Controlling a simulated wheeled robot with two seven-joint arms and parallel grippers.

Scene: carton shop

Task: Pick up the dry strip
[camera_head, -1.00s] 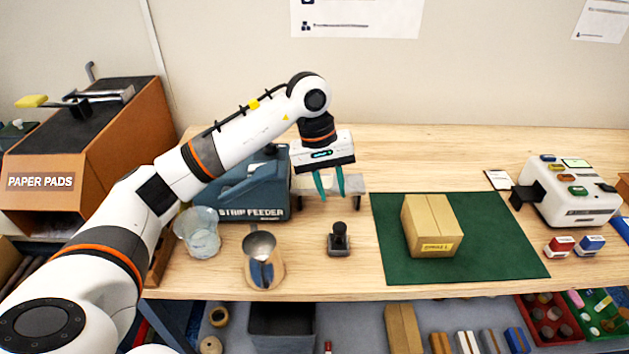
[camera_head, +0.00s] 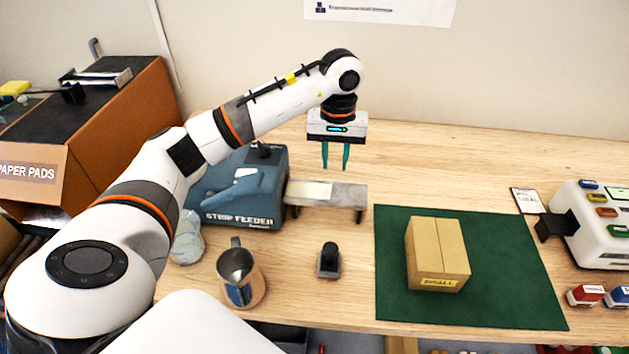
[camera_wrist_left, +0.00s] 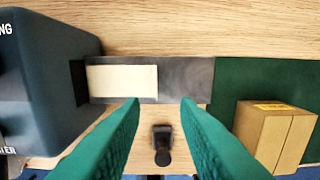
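The dry strip (camera_head: 311,190) is a pale cream rectangle lying flat on the grey outfeed shelf (camera_head: 345,196) of the blue strip feeder (camera_head: 240,190). In the left wrist view the strip (camera_wrist_left: 122,79) lies beyond the fingertips, a little left of the gap between them. My left gripper (camera_head: 335,167) hangs fingers down in the head view, above and behind the shelf's right part. Its teal fingers are apart with nothing between them; the wrist view also shows the open fingers (camera_wrist_left: 160,102). My right gripper is not in view.
A small carton (camera_head: 438,253) stands on a green mat (camera_head: 520,275) to the right. A metal jug (camera_head: 241,274), a glass vessel (camera_head: 188,240) and a black-handled stamp (camera_head: 328,261) stand in front of the feeder. A white device (camera_head: 600,225) is at the far right.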

